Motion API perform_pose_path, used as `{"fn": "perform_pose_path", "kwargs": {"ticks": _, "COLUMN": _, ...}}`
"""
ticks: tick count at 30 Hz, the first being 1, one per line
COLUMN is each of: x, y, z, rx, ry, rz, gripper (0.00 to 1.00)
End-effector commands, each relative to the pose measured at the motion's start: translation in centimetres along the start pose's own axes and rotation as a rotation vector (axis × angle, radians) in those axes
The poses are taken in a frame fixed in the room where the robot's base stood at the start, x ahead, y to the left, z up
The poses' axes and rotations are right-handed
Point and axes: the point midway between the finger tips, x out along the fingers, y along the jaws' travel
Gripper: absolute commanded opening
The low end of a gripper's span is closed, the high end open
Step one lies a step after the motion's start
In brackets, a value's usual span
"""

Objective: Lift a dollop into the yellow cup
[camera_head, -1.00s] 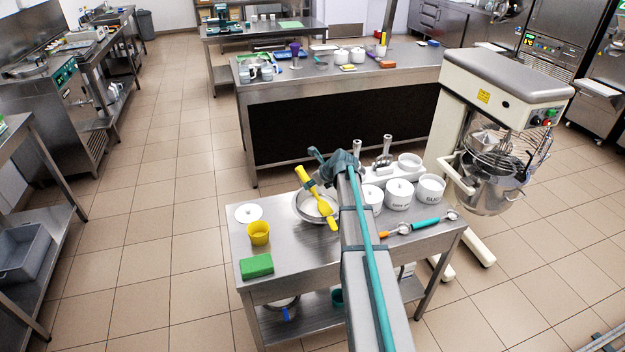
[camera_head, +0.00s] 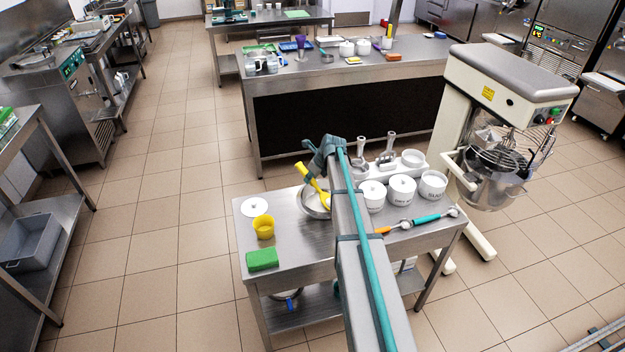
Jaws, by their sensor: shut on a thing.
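The yellow cup (camera_head: 264,227) stands upright on the near steel table, left of the bowl. A steel bowl (camera_head: 311,204) stands behind it to the right, partly hidden by my arm. My gripper (camera_head: 312,172) is above the bowl, shut on the yellow spatula (camera_head: 315,185), which slants down to the right. The spatula's lower end is at or in the bowl, beside my arm. I cannot tell whether any dollop is on it, and the bowl's contents are mostly hidden.
A white lid (camera_head: 254,207) and a green sponge (camera_head: 262,259) lie near the cup. White lidded jars (camera_head: 402,190), an orange-handled tool (camera_head: 394,228) and a teal-handled tool (camera_head: 428,219) are right of my arm. A large mixer (camera_head: 500,120) stands at the right.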

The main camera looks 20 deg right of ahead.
Motion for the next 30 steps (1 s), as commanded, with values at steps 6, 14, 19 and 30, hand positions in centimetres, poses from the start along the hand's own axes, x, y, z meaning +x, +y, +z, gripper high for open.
{"fn": "perform_pose_path", "kwargs": {"ticks": 6, "x": -1.1, "y": 0.0, "z": 1.0, "rx": 0.0, "ry": 0.0, "rz": 0.001, "gripper": 0.0}}
{"fn": "perform_pose_path", "kwargs": {"ticks": 14, "x": -2.4, "y": 0.0, "z": 2.1, "rx": -0.001, "ry": -0.002, "rz": 0.0, "gripper": 0.0}}
{"fn": "perform_pose_path", "kwargs": {"ticks": 19, "x": -3.1, "y": 0.0, "z": 2.8, "rx": 0.0, "ry": -0.001, "rz": 0.001, "gripper": 0.0}}
{"fn": "perform_pose_path", "kwargs": {"ticks": 30, "x": -3.9, "y": -0.1, "z": 4.8, "rx": -0.004, "ry": 0.053, "rz": 0.003, "gripper": 0.0}}
